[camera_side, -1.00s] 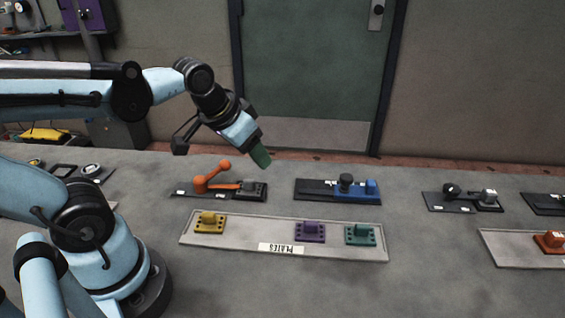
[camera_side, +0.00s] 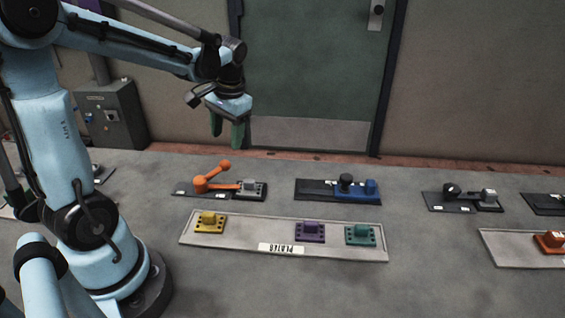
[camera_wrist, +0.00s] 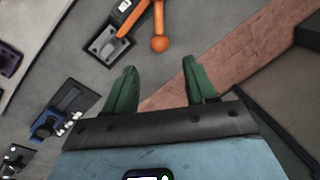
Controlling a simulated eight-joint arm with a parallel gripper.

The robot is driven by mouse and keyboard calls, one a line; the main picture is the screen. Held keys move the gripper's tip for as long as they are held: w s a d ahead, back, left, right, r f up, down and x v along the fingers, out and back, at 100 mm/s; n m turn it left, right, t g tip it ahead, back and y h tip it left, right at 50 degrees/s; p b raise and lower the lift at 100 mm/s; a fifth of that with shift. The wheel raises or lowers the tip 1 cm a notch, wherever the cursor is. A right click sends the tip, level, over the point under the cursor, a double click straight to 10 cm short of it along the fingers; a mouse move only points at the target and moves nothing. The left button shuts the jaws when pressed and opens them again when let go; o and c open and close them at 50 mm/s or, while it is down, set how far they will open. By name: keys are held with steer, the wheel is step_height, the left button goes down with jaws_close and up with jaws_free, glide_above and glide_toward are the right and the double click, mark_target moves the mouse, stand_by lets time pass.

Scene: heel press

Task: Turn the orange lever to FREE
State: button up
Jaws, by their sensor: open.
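The orange lever (camera_side: 219,172) stands on a dark base plate (camera_side: 183,191) at the back left of the bench. Its arm slants up to the right and ends in a round knob. A second orange bar runs from its pivot to a grey block (camera_side: 249,187). My gripper (camera_side: 227,140) is open and empty, fingers pointing down, above and behind the lever and apart from it. In the wrist view the lever's knob (camera_wrist: 159,43) shows beyond the two green fingertips (camera_wrist: 160,66). Any lettering on the plate is too small to read.
A tray (camera_side: 220,243) with yellow, purple and teal blocks lies in front of the lever. A blue device (camera_side: 365,188) stands to the right, and a black and grey device (camera_side: 462,198) farther right. A wall and a door (camera_side: 310,70) are behind the bench.

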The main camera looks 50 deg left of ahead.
mark_target(226, 161)
steer(key=f, duration=0.3)
steer(key=a+f, duration=0.1)
steer(key=f, duration=0.5)
steer(key=shift+s+a, duration=0.2)
steer(key=shift+a, duration=0.15)
steer(key=shift+c, duration=0.3)
jaws_close()
